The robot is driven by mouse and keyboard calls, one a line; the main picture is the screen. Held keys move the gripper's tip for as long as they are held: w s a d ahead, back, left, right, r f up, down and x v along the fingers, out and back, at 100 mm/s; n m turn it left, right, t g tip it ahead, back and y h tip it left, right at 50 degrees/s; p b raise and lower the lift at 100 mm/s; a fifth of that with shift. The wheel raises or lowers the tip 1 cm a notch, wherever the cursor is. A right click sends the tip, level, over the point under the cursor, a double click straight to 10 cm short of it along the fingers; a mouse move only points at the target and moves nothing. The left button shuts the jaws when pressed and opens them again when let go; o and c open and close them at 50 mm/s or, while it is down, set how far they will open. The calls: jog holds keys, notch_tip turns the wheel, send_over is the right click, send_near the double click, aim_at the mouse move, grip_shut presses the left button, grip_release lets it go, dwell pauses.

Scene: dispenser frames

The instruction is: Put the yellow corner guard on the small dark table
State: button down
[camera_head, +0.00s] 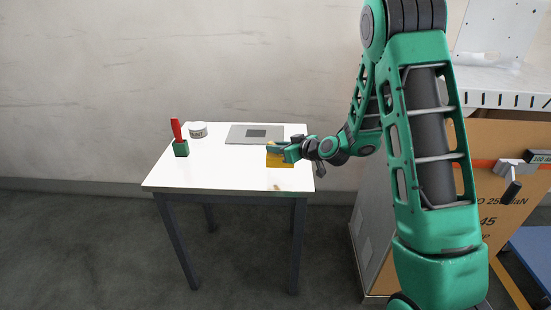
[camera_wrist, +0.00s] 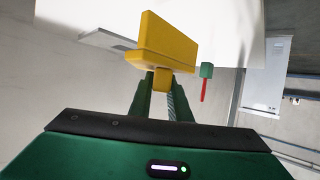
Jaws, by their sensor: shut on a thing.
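The yellow corner guard (camera_head: 279,160) is held over the right part of a small table (camera_head: 215,178) with a bright white top and dark legs. My gripper (camera_head: 284,149) is shut on it; in the wrist view the guard (camera_wrist: 168,42) sits at the tips of the green fingers (camera_wrist: 160,84). In the head view a faint yellowish patch shows on the tabletop below the guard, apart from it, so it seems to hang above the surface. My gripper partly covers the guard in the head view.
The front and middle of the tabletop are clear. An orange-brown panel (camera_head: 420,247) stands to the right.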

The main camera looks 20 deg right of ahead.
aim_at(276, 156)
jog(key=shift+f, duration=2)
jog(key=c, duration=1.7)
grip_release()
jog(key=shift+f, duration=0.1)
jog(key=shift+o, duration=0.2)
